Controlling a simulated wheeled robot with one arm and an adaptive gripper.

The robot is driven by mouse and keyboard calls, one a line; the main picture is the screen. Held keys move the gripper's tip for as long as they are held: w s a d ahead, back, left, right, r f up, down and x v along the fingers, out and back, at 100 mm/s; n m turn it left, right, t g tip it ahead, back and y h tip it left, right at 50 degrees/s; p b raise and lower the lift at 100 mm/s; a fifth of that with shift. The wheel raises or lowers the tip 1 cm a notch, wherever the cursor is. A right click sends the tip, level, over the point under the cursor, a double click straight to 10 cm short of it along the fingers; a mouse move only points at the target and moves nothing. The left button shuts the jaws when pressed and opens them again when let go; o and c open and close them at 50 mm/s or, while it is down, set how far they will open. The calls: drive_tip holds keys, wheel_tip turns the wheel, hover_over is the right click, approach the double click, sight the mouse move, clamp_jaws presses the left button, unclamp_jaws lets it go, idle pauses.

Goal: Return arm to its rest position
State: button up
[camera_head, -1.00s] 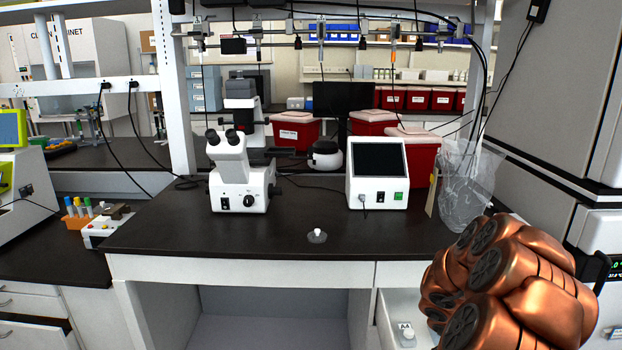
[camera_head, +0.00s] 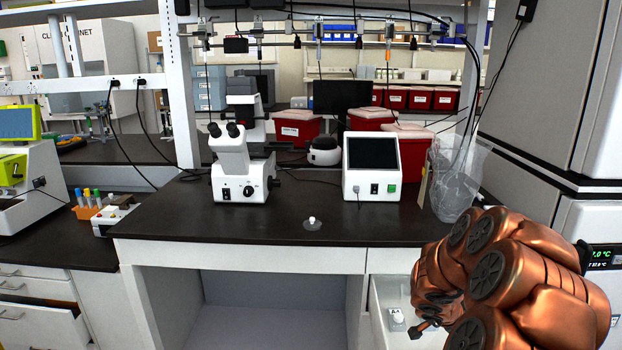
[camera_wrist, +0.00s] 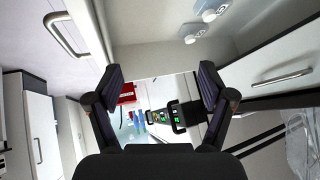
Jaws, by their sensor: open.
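My copper arm (camera_head: 510,275) is folded at the lower right of the head view, in front of the bench's right end. My gripper (camera_wrist: 162,82) shows in the wrist view with its two dark fingers spread wide apart. Nothing is between the fingertips; the space behind them shows drawers, a wall and small items farther off. In the head view the gripper is mostly hidden by my arm links, with only a small dark tip low beside them.
The black bench (camera_head: 260,220) carries a white microscope (camera_head: 240,165), a screen unit (camera_head: 371,165), a small clear-based piece (camera_head: 312,223) and a clear bag (camera_head: 455,185). A tall grey cabinet (camera_head: 545,85) stands at right.

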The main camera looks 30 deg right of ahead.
drive_tip(key=w+a+r+n+t+y+b, duration=0.1)
drive_tip(key=w+a+r+n+t+y, duration=0.2)
drive_tip(key=w+a, duration=0.6)
drive_tip(key=w+a+r+n+t+y+b, duration=0.1)
drive_tip(key=w+a+r+n+t+b, duration=0.25)
drive_tip(key=w+a, duration=0.6)
drive_tip(key=s+a+n+t+y, duration=0.15)
drive_tip(key=a+n+y, duration=0.5)
drive_tip(key=a, duration=1.35)
drive_tip(key=s+a+f+n+g+y+b, duration=0.1)
drive_tip(key=s+a+f+n+g, duration=0.15)
drive_tip(key=s+a, duration=0.4)
drive_tip(key=s+a+f+n+g+y+b, duration=0.1)
drive_tip(key=s+a+n+g, duration=0.3)
drive_tip(key=s, duration=0.4)
drive_tip(key=s+d+f+n+g+h+b, duration=0.1)
drive_tip(key=s+d+g+h, duration=0.1)
drive_tip(key=s, duration=0.7)
drive_tip(key=s+d+f+n+g+h+b, duration=0.1)
drive_tip(key=s+d+f+g+h, duration=0.1)
drive_tip(key=s, duration=0.8)
drive_tip(key=s+p+v, duration=0.2)
drive_tip(key=p+v, duration=1.2)
drive_tip(key=v, duration=0.2)
drive_tip(key=shift+s+r+t, duration=0.25)
drive_tip(key=shift+r+t, duration=0.05)
drive_tip(key=shift+t, duration=0.05)
